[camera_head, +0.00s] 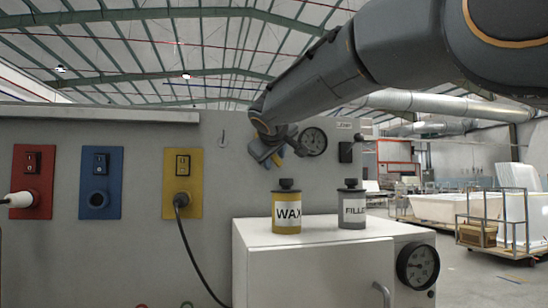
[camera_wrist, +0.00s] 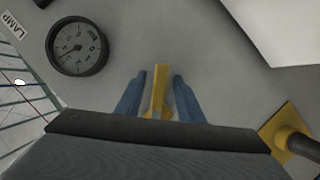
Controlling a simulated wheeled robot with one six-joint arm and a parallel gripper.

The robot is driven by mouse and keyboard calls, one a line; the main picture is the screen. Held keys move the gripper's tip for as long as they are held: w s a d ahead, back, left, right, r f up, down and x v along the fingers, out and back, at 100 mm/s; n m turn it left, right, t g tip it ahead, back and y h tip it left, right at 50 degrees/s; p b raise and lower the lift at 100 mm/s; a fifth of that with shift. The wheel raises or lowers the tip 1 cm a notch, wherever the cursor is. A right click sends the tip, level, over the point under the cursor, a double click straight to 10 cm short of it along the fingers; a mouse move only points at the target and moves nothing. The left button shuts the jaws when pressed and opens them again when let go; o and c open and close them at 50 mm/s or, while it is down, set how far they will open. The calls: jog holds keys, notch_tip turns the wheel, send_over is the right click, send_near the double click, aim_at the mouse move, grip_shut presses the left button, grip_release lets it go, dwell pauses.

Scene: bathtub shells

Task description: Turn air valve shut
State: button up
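The air valve's yellow handle (camera_wrist: 161,82) shows in the wrist view against the grey wall panel. Only a bit of its yellow (camera_head: 279,161) shows in the head view, behind my gripper (camera_head: 270,153). In the wrist view my gripper (camera_wrist: 158,92) has a blue finger on each side of the handle, with a narrow gap on both sides. It is open around the handle, not visibly touching it. The valve body is mostly hidden by the fingers and my wrist.
A round gauge (camera_head: 313,141) sits on the panel right of the valve. A yellow socket plate (camera_head: 182,184) with a plugged cable is to its left. A WAX can (camera_head: 286,211) and a grey can (camera_head: 352,209) stand on the white cabinet (camera_head: 300,245) below.

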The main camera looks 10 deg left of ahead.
grip_shut()
jog(key=shift+d+b, duration=0.1)
jog(key=shift+b, duration=0.25)
jog(key=shift+w+d+r+n+t+h+b, duration=0.2)
jog(key=shift+d+r+n+t+h+b, duration=0.1)
jog(key=shift+n+b, duration=0.65)
jog(key=b, duration=0.1)
jog(key=r+n+t+b, duration=0.1)
jog(key=b, duration=0.1)
jog(key=shift+w+d+n+h, duration=0.15)
jog(key=shift+d+n+h, duration=0.1)
jog(key=shift+h, duration=0.15)
jog(key=n+b, duration=0.1)
jog(key=r+n+t+b, duration=0.1)
jog(key=shift+w+d+r+n+b, duration=0.1)
jog(key=shift+d+r+n+b, duration=0.15)
jog(key=shift+n+b, duration=0.05)
jog(key=shift+r+n+t+b, duration=0.5)
jog(key=shift+r+n+b, duration=0.25)
jog(key=shift+n, duration=0.35)
